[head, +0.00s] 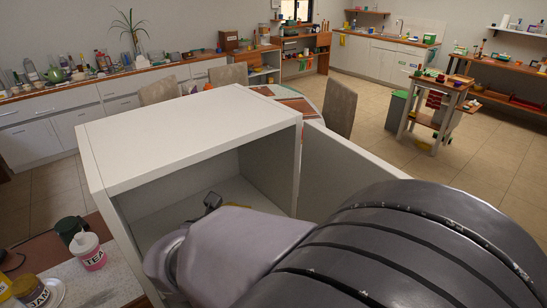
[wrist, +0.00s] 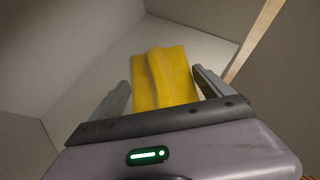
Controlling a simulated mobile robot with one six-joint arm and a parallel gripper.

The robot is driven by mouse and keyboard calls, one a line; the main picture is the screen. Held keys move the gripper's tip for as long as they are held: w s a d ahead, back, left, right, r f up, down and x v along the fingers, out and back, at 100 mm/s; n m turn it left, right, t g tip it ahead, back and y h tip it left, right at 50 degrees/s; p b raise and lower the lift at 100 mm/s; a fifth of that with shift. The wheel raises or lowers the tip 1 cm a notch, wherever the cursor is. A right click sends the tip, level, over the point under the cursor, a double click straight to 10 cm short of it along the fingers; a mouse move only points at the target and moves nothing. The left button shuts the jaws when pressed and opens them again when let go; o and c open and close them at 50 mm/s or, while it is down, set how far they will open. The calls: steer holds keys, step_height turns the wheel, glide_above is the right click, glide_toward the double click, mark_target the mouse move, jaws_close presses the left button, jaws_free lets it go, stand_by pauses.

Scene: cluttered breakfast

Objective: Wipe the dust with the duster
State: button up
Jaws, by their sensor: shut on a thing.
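The duster (wrist: 178,90) is a yellow, textured cloth with a raised fold along its middle, seen in the wrist view. My gripper (wrist: 160,78) is shut on it, with a grey finger on each side. The duster lies against or close over the pale inner surface of the white cabinet (head: 180,135). I cannot make out any dust in either view.
Cabinet walls stand close around my gripper, with a wooden edge (wrist: 258,38) at the right. A pink-and-white tea canister (head: 90,252), a dark green mug (head: 71,229) and a jam jar (head: 29,291) stand at the lower left. Chairs and a table are behind the cabinet.

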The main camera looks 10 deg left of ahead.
steer(key=shift+s+a+f, duration=0.1)
steer(key=shift+s+a, duration=0.3)
steer(key=shift+s, duration=0.2)
steer(key=shift+s+a+p, duration=0.5)
steer(key=shift+s+a, duration=0.55)
steer(key=shift+s, duration=0.1)
steer(key=shift+s+a+f+p, duration=0.1)
steer(key=shift+s+a+p, duration=0.25)
steer(key=shift+s+a, duration=0.5)
